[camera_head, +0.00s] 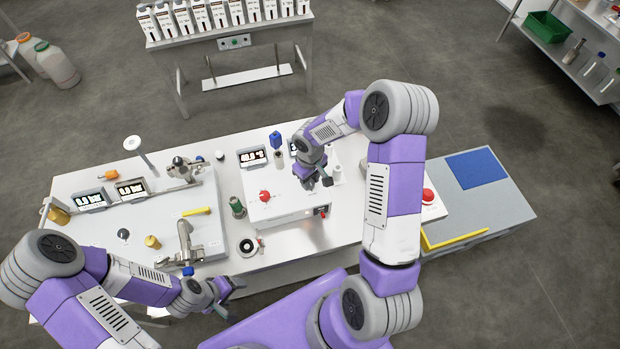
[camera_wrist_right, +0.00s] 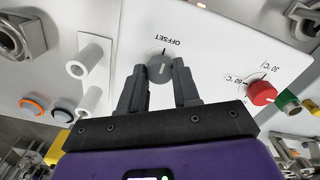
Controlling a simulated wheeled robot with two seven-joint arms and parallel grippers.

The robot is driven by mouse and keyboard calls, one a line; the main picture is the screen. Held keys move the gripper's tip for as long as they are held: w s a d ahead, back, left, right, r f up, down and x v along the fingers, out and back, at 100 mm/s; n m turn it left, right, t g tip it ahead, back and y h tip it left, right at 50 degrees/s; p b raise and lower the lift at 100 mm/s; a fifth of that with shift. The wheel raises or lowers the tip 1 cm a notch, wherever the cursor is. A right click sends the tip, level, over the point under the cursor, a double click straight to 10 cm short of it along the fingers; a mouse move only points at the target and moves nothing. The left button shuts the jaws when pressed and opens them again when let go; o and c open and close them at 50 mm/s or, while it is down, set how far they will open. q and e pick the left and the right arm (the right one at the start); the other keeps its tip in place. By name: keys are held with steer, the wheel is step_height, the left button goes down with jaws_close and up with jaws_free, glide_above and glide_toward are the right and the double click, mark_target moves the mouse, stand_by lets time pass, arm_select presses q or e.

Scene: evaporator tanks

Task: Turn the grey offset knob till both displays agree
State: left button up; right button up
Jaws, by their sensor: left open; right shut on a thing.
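The grey offset knob (camera_wrist_right: 159,70) sits on a white panel under the label OFFSET in the right wrist view. My right gripper (camera_wrist_right: 160,80) has one finger on each side of it and is shut on it. In the head view my right gripper (camera_head: 318,182) is over the white box (camera_head: 288,200) and hides the knob. One display (camera_head: 252,156) stands behind the box; its digits are too small to read surely. A second display (camera_head: 293,148) is mostly hidden by my right arm. My left gripper (camera_head: 230,287) is open and empty at the table's front edge.
A red knob (camera_wrist_right: 262,93) with temperature marks is beside the offset knob. White posts (camera_wrist_right: 90,60) stand on the other side. A tank unit (camera_head: 150,215) with two more displays and a yellow handle fills the table's left. A red button (camera_head: 428,196) is at right.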

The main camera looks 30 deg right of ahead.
steer(key=shift+c, duration=0.2)
steer(key=shift+f+m+b, duration=0.1)
steer(key=shift+m+b, duration=0.6)
steer(key=shift+b, duration=0.3)
steer(key=shift+m+b, duration=1.2)
steer(key=shift+b, duration=0.05)
steer(key=m+b, duration=0.2)
steer(key=m, duration=0.2)
steer(key=shift+m+b, duration=0.3)
steer(key=shift+b, duration=0.1)
steer(key=shift+m+b, duration=0.35)
steer(key=shift+m, duration=2.25)
steer(key=o, duration=1.1)
steer(key=shift+c, duration=0.2)
